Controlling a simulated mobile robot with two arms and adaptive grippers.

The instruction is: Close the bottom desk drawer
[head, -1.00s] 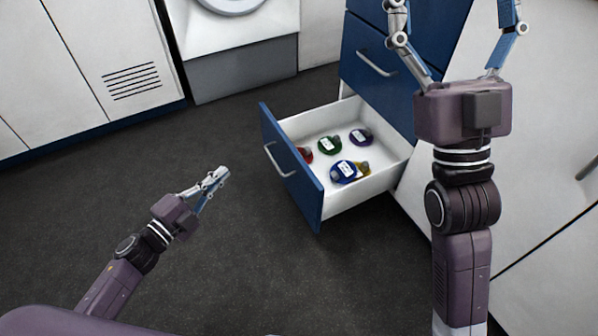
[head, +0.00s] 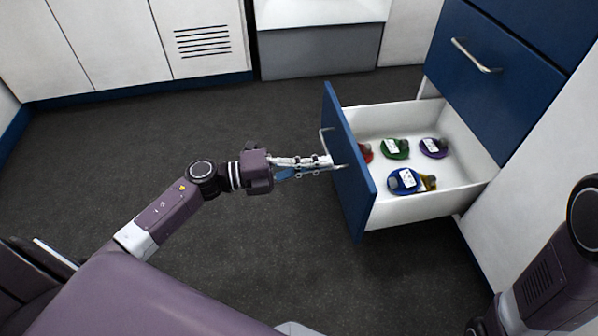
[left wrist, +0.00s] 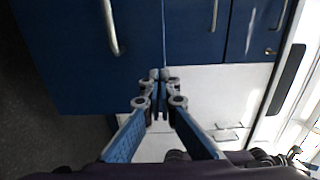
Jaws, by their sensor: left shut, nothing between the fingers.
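The bottom desk drawer (head: 358,195) is pulled out, with a blue front, a silver handle and a white box. My left gripper (head: 338,164) is shut and empty, its fingertips at the outer face of the drawer front, close to the handle (head: 325,143). I cannot tell whether they touch. In the left wrist view the shut fingertips (left wrist: 160,74) show before blue fronts with silver handles. My right gripper is outside the views; only part of my right arm shows at the lower right of the head view.
Several collars or rolls, including a green one (head: 395,149), a purple one (head: 433,148) and a blue one (head: 405,181), lie in the drawer. A shut blue drawer (head: 490,90) is above it. The dark floor (head: 270,230) left of and before the drawer is clear.

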